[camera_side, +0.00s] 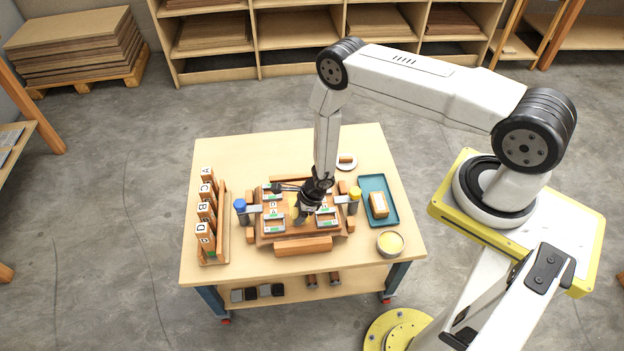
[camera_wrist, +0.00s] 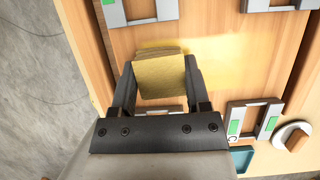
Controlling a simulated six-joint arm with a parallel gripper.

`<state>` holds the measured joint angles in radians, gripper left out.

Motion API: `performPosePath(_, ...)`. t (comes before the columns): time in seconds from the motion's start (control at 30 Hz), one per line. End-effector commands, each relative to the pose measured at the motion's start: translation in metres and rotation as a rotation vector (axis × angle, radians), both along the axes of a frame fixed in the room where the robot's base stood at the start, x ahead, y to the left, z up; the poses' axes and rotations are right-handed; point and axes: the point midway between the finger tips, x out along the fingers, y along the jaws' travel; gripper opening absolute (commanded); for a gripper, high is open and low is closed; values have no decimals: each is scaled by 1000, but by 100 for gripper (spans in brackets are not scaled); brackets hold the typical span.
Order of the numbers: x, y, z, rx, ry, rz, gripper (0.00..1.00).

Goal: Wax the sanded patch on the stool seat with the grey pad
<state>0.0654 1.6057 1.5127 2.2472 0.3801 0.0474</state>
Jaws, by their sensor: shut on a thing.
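My gripper (camera_side: 303,209) points down over the wooden seat (camera_side: 291,226) in the middle of the table. In the wrist view it is shut on a yellow-tan block-like pad (camera_wrist: 160,76), one dark finger on each side. No pad of plain grey shows. The pad is over the wood surface; whether it touches cannot be told. A glossy yellow patch (camera_wrist: 226,60) spreads on the wood around and right of the pad. A round bowl of pale yellow stuff (camera_side: 390,243) stands at the table's front right.
Grey frames (camera_wrist: 254,120) with green labels surround the patch. Blue-topped (camera_side: 240,206) and yellow-topped (camera_side: 354,195) clamps flank the seat. A teal tray (camera_side: 391,214) holds a tan block (camera_side: 378,205). A rack of lettered blocks (camera_side: 206,212) stands left.

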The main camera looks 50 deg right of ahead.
Motion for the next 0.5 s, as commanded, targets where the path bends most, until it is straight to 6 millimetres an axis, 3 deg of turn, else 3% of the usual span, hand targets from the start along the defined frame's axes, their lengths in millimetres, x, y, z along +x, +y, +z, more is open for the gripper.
performPosePath(0.5,33,-33,0,-1,-1,-1,2)
